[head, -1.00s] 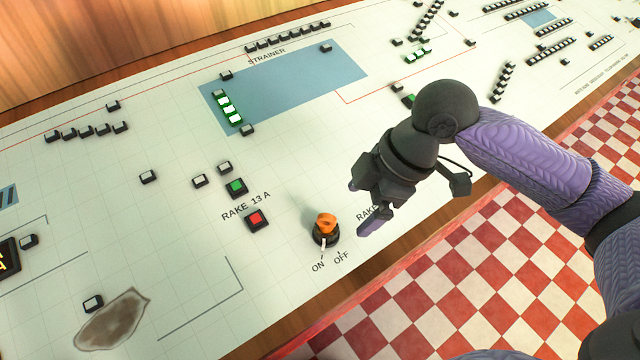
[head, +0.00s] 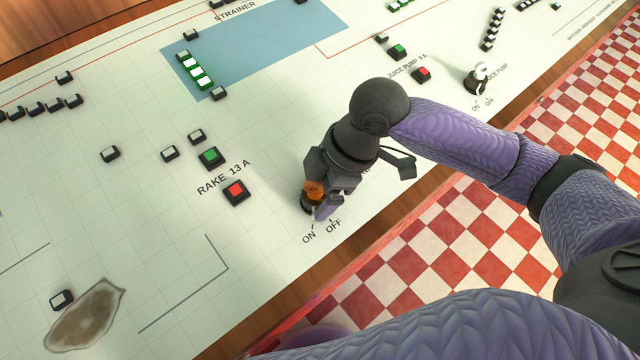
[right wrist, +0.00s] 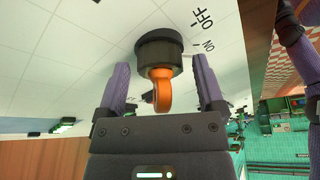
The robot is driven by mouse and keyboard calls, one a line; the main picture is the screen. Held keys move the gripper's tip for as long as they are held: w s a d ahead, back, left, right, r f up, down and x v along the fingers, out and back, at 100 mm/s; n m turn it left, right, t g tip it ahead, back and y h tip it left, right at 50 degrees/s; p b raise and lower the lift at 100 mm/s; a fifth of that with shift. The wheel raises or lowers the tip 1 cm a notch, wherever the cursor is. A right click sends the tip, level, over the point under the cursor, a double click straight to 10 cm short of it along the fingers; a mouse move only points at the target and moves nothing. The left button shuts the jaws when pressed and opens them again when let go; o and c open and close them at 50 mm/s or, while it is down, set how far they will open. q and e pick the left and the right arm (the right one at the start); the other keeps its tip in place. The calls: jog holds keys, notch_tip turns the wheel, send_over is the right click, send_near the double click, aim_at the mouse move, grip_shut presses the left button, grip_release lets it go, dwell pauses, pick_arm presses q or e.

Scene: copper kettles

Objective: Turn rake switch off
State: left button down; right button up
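The rake switch is an orange knob (head: 313,190) on a round black base, with ON and OFF printed in front of it on the white panel (head: 120,230). My right gripper (head: 316,207) is at the knob and partly covers it in the head view. In the right wrist view the orange knob (right wrist: 161,90) stands between the two open purple fingers of my right gripper (right wrist: 161,88), with a gap on each side. The switch's pointer is hard to make out. My left gripper is not in view.
A green button (head: 210,157) and a red button (head: 236,191) sit left of the switch by the RAKE 13 A label. Another switch, with a white knob (head: 481,72), stands at the upper right. The panel's wooden front edge (head: 300,280) borders the checkered floor.

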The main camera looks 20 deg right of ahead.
grip_shut()
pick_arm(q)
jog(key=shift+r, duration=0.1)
